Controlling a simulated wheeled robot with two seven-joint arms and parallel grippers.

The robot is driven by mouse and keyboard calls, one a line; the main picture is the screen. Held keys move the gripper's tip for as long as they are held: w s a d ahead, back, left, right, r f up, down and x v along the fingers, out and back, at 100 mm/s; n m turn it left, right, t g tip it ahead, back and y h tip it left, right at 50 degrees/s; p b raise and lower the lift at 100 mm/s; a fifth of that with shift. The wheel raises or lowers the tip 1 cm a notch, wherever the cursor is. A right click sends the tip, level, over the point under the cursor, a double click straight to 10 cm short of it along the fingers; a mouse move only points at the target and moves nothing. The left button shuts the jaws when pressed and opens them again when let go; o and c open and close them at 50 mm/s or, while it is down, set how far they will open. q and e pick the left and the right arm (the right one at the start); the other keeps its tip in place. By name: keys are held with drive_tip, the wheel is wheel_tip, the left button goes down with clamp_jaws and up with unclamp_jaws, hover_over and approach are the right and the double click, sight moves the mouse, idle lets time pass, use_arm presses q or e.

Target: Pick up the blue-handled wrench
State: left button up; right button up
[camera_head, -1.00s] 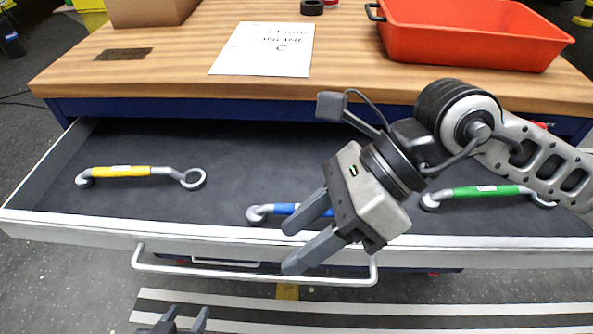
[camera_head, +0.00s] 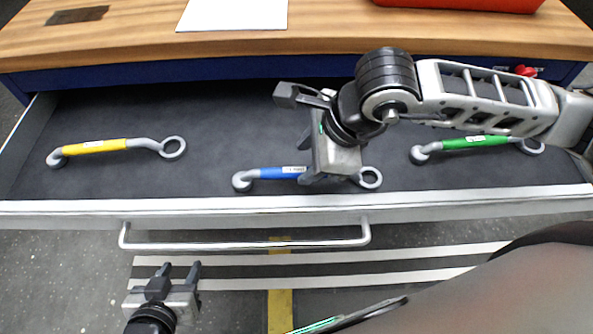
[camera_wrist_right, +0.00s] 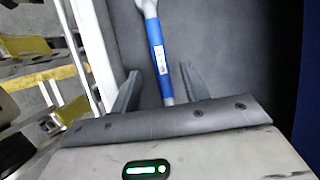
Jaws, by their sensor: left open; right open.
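The blue-handled wrench (camera_head: 270,173) lies in the open drawer near its front wall, its ring end showing to the right of my right gripper. My right gripper (camera_head: 308,178) is open above the wrench and hides part of its handle. In the right wrist view the blue handle (camera_wrist_right: 158,52) runs between the two open fingers of the right gripper (camera_wrist_right: 157,85); whether the fingers touch it I cannot tell. My left gripper (camera_head: 178,270) is open and empty, low in front of the drawer.
A yellow-handled wrench (camera_head: 100,146) lies at the drawer's left, a green-handled wrench (camera_head: 475,142) at its right. The drawer's front wall (camera_head: 90,208) and handle (camera_head: 245,246) are close below the blue wrench. A paper (camera_head: 232,12) and red bin (camera_head: 460,3) are on the tabletop.

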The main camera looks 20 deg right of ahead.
sight(300, 170)
drive_tip(key=shift+w+f, duration=0.1)
drive_tip(key=shift+f, duration=0.3)
drive_tip(key=x, duration=0.3)
drive_tip(key=p+x, duration=0.1)
drive_tip(key=shift+d+f, duration=0.2)
drive_tip(key=shift+f, duration=0.1)
drive_tip(key=shift+c, duration=0.4)
clamp_jaws()
drive_tip(key=shift+r, duration=0.15)
